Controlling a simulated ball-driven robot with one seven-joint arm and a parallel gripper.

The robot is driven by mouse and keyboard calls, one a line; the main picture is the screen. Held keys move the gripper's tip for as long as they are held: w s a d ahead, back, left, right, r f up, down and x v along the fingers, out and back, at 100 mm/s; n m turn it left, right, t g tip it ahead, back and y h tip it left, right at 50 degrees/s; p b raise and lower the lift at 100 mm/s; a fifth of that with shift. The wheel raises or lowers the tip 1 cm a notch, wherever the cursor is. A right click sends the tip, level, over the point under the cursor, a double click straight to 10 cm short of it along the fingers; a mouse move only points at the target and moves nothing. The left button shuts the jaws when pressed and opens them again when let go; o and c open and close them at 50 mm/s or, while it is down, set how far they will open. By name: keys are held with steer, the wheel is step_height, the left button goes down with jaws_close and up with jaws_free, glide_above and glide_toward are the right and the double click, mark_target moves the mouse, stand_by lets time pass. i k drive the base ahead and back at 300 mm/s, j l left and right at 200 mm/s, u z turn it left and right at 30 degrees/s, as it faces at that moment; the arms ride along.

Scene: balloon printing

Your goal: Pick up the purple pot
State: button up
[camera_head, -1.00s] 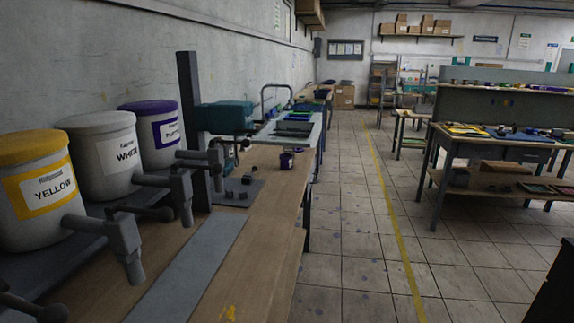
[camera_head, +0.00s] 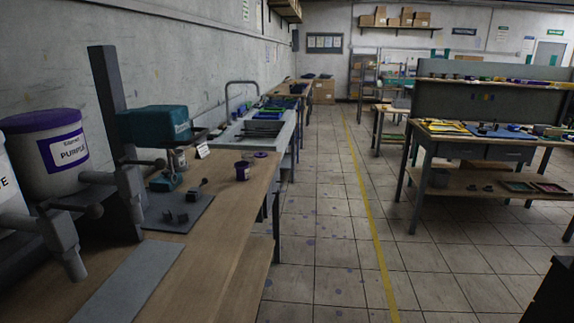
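A small purple pot (camera_head: 242,171) stands upright on the wooden workbench (camera_head: 225,235), near its right edge in the head view. It is dark purple with a pale label. A small purple disc, perhaps a lid (camera_head: 261,154), lies just behind it on the bench. A large white container (camera_head: 60,155) with a purple lid and a purple label stands at the far left. My gripper is not in view.
A teal machine (camera_head: 155,124) stands beside a dark upright post (camera_head: 115,140), with a grey plate (camera_head: 180,213) before it. The tiled floor (camera_head: 330,225) right of the bench is clear. A work table (camera_head: 480,180) stands at right.

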mark_target(242, 171)
steer(key=i+l+z, duration=0.15)
steer(key=i+z, duration=0.35)
steer(key=i, duration=1.35)
steer(key=i+l+u, duration=0.1)
steer(key=i+u, duration=0.4)
steer(key=i+l+u, duration=0.95)
steer(key=i, duration=0.15)
